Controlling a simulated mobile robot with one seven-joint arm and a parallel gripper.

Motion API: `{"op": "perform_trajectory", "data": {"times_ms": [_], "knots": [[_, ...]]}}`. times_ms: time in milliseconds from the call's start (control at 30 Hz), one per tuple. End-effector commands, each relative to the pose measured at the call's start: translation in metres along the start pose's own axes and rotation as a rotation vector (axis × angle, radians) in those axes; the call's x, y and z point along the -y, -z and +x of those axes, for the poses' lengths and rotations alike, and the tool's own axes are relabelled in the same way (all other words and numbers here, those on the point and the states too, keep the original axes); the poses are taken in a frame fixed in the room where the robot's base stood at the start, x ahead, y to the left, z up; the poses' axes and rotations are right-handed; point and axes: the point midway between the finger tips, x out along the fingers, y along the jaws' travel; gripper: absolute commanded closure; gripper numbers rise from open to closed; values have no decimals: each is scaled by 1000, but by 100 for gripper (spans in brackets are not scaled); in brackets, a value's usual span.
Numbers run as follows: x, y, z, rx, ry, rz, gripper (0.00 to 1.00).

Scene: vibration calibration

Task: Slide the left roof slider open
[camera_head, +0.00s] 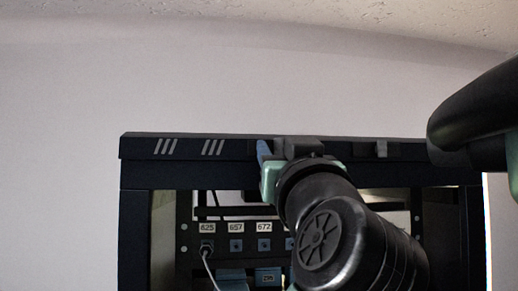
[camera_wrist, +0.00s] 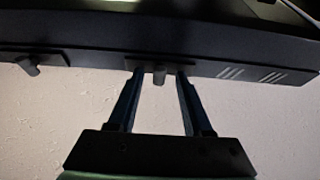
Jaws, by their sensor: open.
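The roof edge of a dark cabinet carries two black sliders with small knobs. The left roof slider (camera_head: 298,142) is at the middle of the edge in the head view, partly hidden by my gripper. In the wrist view its knob (camera_wrist: 159,77) sits between the tips of my gripper (camera_wrist: 158,82). The fingers are open, one on each side of the knob, with a visible gap to each. A blue finger (camera_head: 263,150) shows left of the slider in the head view. The other slider (camera_head: 381,150) is farther right, and at the left in the wrist view (camera_wrist: 33,61).
The cabinet roof edge (camera_head: 230,150) has slanted pale stripes (camera_head: 212,147) left of the slider. Below are labelled ports (camera_head: 236,245) and a cable (camera_head: 209,268). The pale wall (camera_head: 70,110) behind is bare. My arm covers the cabinet's lower right.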

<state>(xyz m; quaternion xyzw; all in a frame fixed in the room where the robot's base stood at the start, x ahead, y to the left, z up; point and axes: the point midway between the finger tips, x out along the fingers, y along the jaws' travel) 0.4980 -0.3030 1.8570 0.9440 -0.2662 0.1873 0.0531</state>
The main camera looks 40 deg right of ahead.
Motion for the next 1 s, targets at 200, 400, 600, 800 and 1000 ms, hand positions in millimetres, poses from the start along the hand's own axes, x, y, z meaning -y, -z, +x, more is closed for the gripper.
{"op": "perform_trajectory", "data": {"times_ms": [200,400,600,800,1000], "knots": [[0,0,0,0,0,0,54],[0,0,0,1,0,0,90],[0,-1,0,1,0,0,100],[0,-1,0,2,0,0,100],[0,-1,0,2,0,0,100]]}}
